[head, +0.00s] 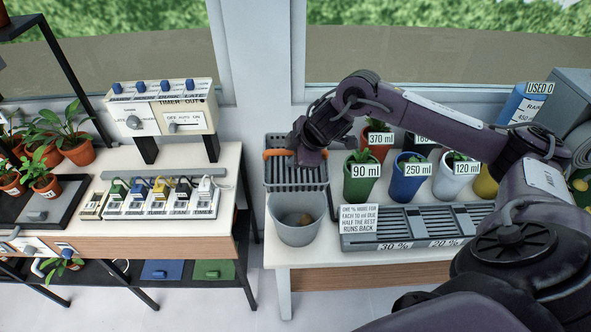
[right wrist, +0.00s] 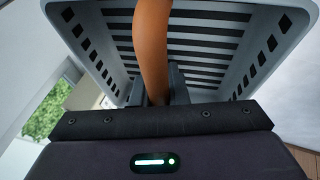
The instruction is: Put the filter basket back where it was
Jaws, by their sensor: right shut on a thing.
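The filter basket (head: 283,176) is a grey slatted basket with an orange handle (right wrist: 150,45). In the head view it is at the left end of the right-hand table, just behind a grey bucket (head: 297,226). My right gripper (head: 298,153) is shut on the orange handle, and the basket hangs below it in the head view. The right wrist view shows the fingers (right wrist: 157,85) around the handle and the slotted basket (right wrist: 215,45) beyond. Whether the basket touches the table or the bucket I cannot tell. My left gripper is not in view.
Labelled pots with plants, such as a green one (head: 361,182) and a blue one (head: 409,185), stand right of the basket. A grey slatted tray (head: 365,240) lies in front of them. The left bench (head: 165,240) holds a timer box (head: 165,113) and colored switches.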

